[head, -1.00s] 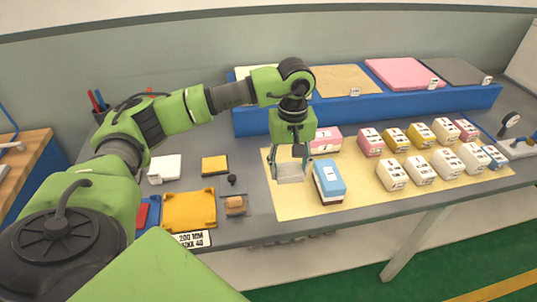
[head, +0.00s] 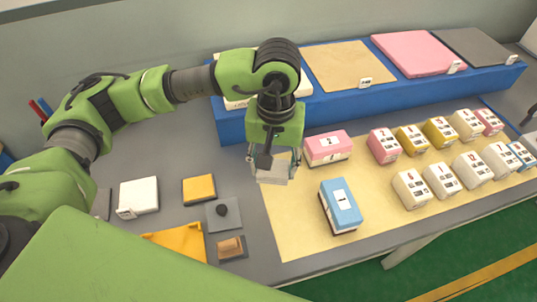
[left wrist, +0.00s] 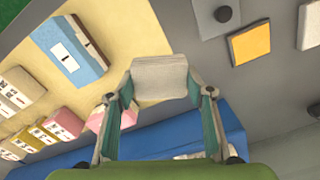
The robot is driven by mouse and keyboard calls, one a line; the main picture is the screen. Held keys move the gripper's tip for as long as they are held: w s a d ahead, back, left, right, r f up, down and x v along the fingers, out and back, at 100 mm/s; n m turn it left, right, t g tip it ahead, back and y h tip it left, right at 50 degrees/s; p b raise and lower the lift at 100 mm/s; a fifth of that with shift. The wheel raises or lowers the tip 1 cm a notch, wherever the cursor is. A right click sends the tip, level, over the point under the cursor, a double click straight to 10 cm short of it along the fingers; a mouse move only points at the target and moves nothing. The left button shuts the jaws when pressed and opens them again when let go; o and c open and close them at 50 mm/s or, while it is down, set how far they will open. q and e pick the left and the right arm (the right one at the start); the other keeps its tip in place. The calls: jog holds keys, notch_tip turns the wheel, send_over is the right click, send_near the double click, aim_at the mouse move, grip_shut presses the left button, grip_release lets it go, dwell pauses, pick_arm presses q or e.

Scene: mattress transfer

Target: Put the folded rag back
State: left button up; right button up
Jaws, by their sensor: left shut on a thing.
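The folded rag (head: 271,177) is a small whitish-grey pad; it also shows in the left wrist view (left wrist: 160,75). My left gripper (head: 273,168) is shut on it, one finger on each side, and holds it above the left edge of the pale yellow mat (head: 292,235). In the left wrist view the two fingers (left wrist: 161,92) press on its sides. A grey square plate with a black knob (head: 222,210) lies to the left of the gripper. My right gripper is not in view.
A blue and white box (head: 342,205) and a pink box (head: 327,148) stand on the mat, with several numbered blocks to the right. A blue raised shelf (head: 355,107) with coloured pads runs behind. A yellow pad (head: 199,188), white block (head: 138,196) and brown block (head: 230,247) lie left.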

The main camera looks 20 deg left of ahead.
pick_arm(q)
jog(key=w+a+f+p, duration=0.1)
jog(key=w+f, duration=0.1)
jog(key=w+a+f+p, duration=0.1)
jog(key=w+f, duration=0.1)
jog(key=w, duration=0.1)
jog(key=w+a+f+p, duration=0.1)
jog(key=w+f, duration=0.2)
jog(key=shift+w, duration=0.15)
jog(key=shift+w+f, duration=0.1)
jog(key=shift+f, duration=0.15)
jog(key=f+p, duration=0.2)
jog(key=f, duration=0.1)
jog(key=shift+w+a, duration=0.1)
jog(key=shift+w, duration=0.1)
jog(key=shift+f, duration=0.25)
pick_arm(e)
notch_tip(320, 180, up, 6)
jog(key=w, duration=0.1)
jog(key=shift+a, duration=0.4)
